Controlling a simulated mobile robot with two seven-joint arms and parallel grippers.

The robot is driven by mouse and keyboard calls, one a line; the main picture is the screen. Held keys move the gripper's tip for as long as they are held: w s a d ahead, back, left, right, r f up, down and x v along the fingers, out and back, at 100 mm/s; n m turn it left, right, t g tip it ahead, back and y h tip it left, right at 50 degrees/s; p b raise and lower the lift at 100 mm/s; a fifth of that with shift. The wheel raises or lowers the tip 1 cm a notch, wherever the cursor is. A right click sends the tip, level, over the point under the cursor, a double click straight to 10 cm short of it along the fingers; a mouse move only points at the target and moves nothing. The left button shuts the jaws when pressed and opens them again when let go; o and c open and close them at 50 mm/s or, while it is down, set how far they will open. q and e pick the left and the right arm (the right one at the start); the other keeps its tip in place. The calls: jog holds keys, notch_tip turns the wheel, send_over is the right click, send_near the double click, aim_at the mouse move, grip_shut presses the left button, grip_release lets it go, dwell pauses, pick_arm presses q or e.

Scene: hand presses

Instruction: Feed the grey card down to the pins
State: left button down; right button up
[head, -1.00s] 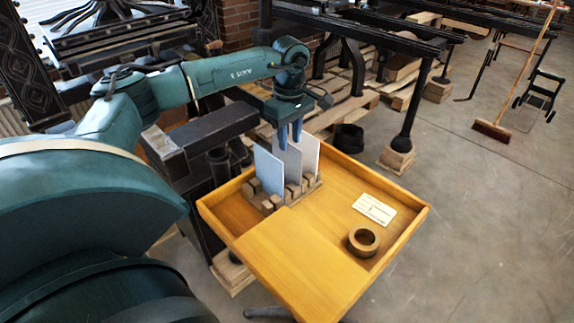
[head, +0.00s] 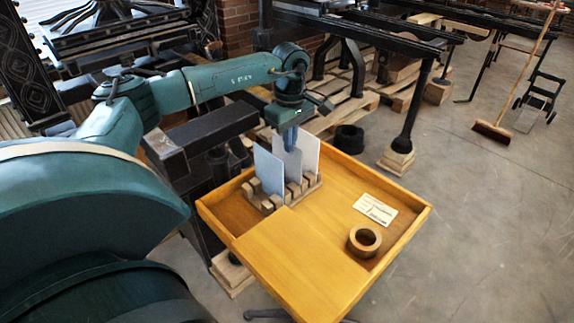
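A wooden rack with slots (head: 312,184) stands in the yellow wooden tray (head: 408,232). Several pale upright cards are in it: a front card (head: 269,174), a middle card (head: 294,163) and a back card (head: 309,153). They look close in shade, so which is the grey card is hard to tell. My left gripper (head: 289,146) points down at the top of the middle card, its blue fingers close together and apparently shut on that card's top edge. The card's lower edge is hidden behind the front card. I cannot make out the pins. My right gripper is out of view.
A small printed label (head: 375,210) and a brown ring (head: 364,241) lie in the tray's right side. A flat yellow board (head: 290,262) covers its front. Dark iron presses (head: 205,140) stand behind and left. Open floor lies right.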

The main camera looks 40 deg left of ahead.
pick_arm(q)
jog(key=shift+r, duration=0.15)
jog(key=shift+r+p, duration=3.8)
jog(key=shift+r, duration=0.65)
jog(key=shift+f, duration=0.1)
